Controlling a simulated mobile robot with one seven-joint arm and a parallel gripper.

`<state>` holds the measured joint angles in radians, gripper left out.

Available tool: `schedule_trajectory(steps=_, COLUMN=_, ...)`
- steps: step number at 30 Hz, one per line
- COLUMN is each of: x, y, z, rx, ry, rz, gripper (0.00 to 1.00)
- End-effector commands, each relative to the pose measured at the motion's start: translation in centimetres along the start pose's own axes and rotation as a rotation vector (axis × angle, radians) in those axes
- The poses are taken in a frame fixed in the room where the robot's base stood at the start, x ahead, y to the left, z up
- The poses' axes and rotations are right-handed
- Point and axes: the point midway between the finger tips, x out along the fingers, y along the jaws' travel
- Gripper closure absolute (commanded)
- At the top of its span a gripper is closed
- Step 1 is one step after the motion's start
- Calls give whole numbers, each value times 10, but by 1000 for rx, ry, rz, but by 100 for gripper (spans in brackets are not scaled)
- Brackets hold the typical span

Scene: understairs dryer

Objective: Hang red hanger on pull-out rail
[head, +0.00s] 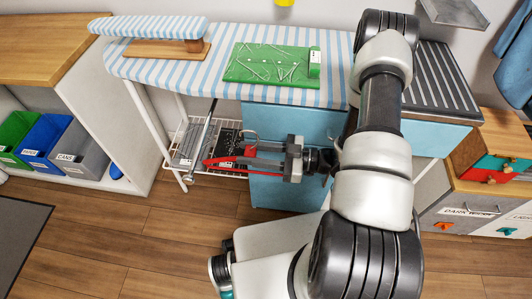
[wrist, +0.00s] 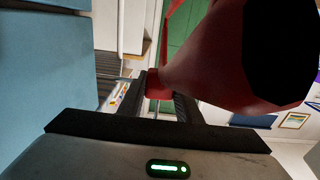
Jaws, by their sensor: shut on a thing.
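The red hanger (head: 225,161) is held in front of the ironing board, with its long red arm pointing left. My gripper (head: 250,153) comes in from the right and is shut on the hanger's middle. In the wrist view the hanger (wrist: 215,58) fills the upper right, and a red part of it sits between my fingertips (wrist: 158,88). A thin metal hook shows above the grip in the head view. The pull-out rail (head: 201,140) is a chrome rod slanting down from under the board to a rounded end. The hanger's left tip lies close to the rail; contact cannot be told.
A striped ironing board (head: 330,94) with a green mat (head: 240,72) spans above. A wire basket (head: 225,172) stands below the rail. A blue cabinet (head: 285,195) is behind my gripper. The wooden floor (head: 150,240) at front left is clear.

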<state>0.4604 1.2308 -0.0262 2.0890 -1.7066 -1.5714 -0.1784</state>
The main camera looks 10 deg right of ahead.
Motion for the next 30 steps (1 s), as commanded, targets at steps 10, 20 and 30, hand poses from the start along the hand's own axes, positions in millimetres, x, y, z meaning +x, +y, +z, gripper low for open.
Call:
schedule_trajectory(steps=10, x=57, y=-1, z=0, rx=0, ry=1, rz=-3, gripper=92)
schedule_trajectory(steps=20, x=110, y=-1, z=1, rx=-1, ry=2, rz=-2, gripper=92)
schedule_trajectory(steps=30, x=126, y=0, z=25, rx=-1, ry=0, rz=0, gripper=92)
